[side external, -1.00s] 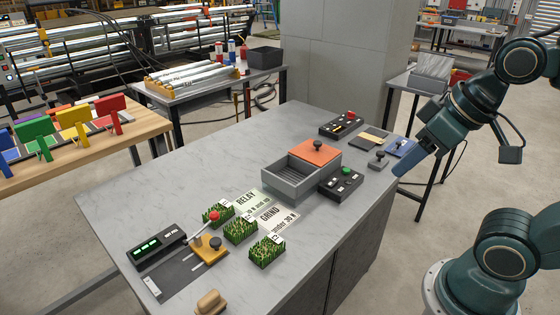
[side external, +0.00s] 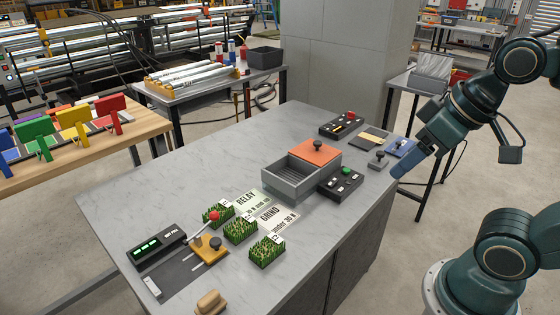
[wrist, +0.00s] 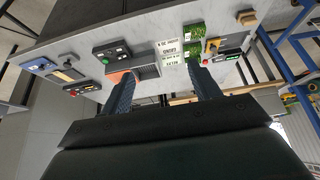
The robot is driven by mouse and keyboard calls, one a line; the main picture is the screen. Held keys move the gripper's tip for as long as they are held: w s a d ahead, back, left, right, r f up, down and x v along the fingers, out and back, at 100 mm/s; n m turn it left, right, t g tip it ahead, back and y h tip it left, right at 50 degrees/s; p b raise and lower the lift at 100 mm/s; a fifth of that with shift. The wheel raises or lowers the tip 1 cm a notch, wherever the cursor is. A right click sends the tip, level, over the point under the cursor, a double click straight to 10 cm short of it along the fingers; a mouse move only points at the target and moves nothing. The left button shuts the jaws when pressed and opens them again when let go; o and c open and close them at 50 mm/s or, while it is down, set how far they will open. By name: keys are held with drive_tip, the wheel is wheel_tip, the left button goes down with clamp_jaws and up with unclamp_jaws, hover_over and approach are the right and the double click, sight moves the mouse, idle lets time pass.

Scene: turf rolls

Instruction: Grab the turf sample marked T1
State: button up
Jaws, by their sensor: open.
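Three green turf samples stand in a slanting row on the grey table: a rear one (side external: 217,214), a middle one (side external: 240,231) and a front one (side external: 266,252). Each has a small white tag, too small to read surely, so I cannot tell which is T1. Two of them show in the wrist view, an upper one (wrist: 196,30) and a lower one (wrist: 192,47). My gripper (side external: 399,171) is over the table's right edge, well away from the turf. In the wrist view its two fingers (wrist: 161,69) are apart with nothing between them.
White RELAY (side external: 247,199) and GRIND (side external: 272,215) cards lie behind the turf. A grey box (side external: 290,183) with an orange lid (side external: 315,152) and a button panel (side external: 341,184) stand between my gripper and the turf. A lever device (side external: 208,249) stands left. The table's front right is clear.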

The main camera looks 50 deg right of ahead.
drive_tip(key=shift+o, duration=0.5)
drive_tip(key=w+a+r+m+g+y, duration=0.1)
drive_tip(key=w+a+r+m, duration=0.2)
drive_tip(key=w, duration=0.9)
drive_tip(key=w+a+r+m+g+y, duration=0.1)
drive_tip(key=w+a+m+g+y, duration=0.3)
drive_tip(key=w, duration=0.8)
drive_tip(key=w+f+m+g, duration=0.1)
drive_tip(key=w+f+m, duration=0.8)
drive_tip(key=w+f, duration=0.8)
wheel_tip(320, 180, down, 3)
drive_tip(key=shift+w+f+m, duration=0.1)
drive_tip(key=shift+w+m, duration=0.2)
drive_tip(key=shift+m, duration=0.1)
